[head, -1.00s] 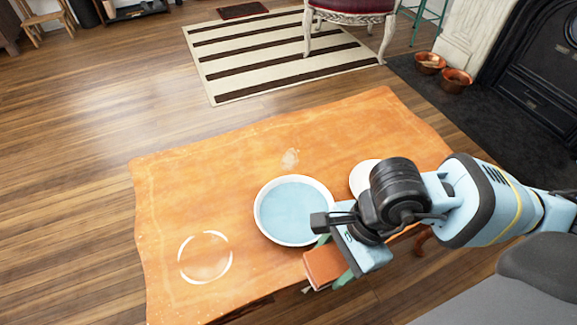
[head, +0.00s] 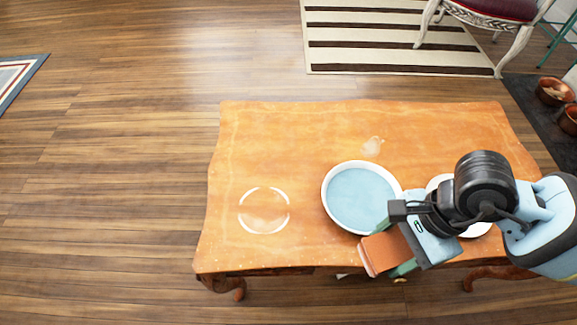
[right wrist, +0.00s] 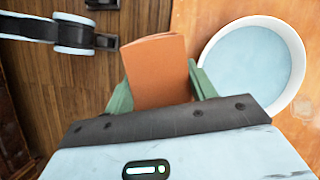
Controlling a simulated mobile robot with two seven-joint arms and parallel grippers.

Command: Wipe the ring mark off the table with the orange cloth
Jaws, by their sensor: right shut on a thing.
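A white ring mark (head: 264,210) lies on the left part of the wooden table (head: 300,130). My right gripper (head: 388,262) is shut on the folded orange cloth (head: 385,252) at the table's front edge, just in front of the bowl. In the right wrist view the cloth (right wrist: 155,72) sits between the two green fingers, with the floor behind it. The gripper is well to the right of the ring mark.
A white-rimmed bowl of bluish water (head: 360,198) stands right of the middle, also showing in the right wrist view (right wrist: 250,65). A white plate (head: 478,229) is partly hidden behind my right arm. A pale smudge (head: 372,146) lies behind the bowl. The table between ring and bowl is clear.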

